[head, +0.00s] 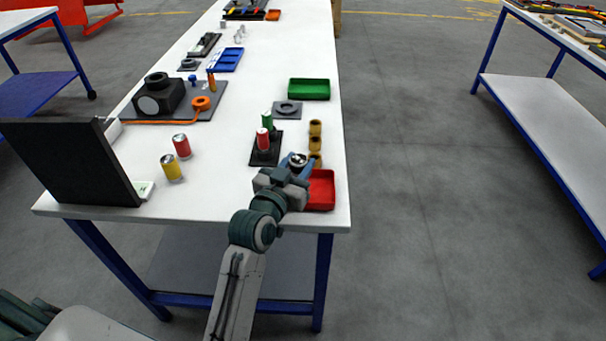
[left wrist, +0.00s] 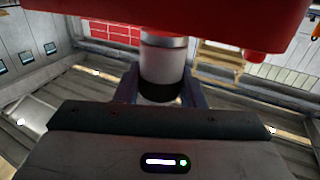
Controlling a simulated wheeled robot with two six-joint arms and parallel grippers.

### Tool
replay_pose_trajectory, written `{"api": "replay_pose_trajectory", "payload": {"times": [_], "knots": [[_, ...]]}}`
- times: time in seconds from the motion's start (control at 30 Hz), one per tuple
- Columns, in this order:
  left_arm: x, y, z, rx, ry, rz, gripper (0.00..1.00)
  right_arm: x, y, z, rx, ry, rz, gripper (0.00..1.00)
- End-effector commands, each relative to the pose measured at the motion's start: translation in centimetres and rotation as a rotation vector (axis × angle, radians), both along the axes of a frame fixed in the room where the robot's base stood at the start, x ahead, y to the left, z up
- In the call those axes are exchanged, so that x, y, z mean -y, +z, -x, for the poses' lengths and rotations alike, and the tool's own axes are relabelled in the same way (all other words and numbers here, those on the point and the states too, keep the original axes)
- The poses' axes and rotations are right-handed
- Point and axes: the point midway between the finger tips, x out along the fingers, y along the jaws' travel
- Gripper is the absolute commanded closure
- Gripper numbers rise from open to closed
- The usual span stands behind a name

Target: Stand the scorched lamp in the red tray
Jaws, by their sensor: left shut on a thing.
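My left gripper (head: 296,168) is shut on the scorched lamp (head: 298,159), at the left edge of the red tray (head: 321,191) near the table's front right corner. In the left wrist view the lamp (left wrist: 162,66) is a pale cylinder with a silver band and a dark end, between the fingers (left wrist: 162,92). The red tray (left wrist: 90,25) fills the top of that view and hides the lamp's far end. I cannot tell whether the lamp touches the tray floor. My right gripper is not in view.
Brass cups (head: 315,143) stand just behind the tray. A black plate (head: 266,158) with a red and a green cylinder is left of them. A green tray (head: 309,90) lies farther back. A red can (head: 181,146) and a yellow can (head: 172,168) stand left, with clear table between.

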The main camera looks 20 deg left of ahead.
Motion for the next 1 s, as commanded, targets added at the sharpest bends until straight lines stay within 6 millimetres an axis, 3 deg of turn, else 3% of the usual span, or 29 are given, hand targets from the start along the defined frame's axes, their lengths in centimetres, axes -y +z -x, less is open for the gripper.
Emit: {"api": "replay_pose_trajectory", "payload": {"times": [0.2,0.47,0.87,0.9,1.0], "knots": [[1.1,-0.3,-0.3,-0.001,0.0,0.0,0.89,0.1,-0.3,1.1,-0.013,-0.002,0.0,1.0],[1.1,-3.4,-0.3,-0.001,0.001,-0.001,0.89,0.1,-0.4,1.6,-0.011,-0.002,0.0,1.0],[1.1,-3.8,-0.3,0.001,0.001,-0.001,0.89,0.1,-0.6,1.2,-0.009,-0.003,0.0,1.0],[1.1,-3.9,-0.3,0.001,0.001,-0.001,0.62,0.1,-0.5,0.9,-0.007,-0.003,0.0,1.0],[1.1,-3.8,-0.3,0.001,0.001,-0.001,0.43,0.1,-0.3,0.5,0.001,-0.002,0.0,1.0]]}}
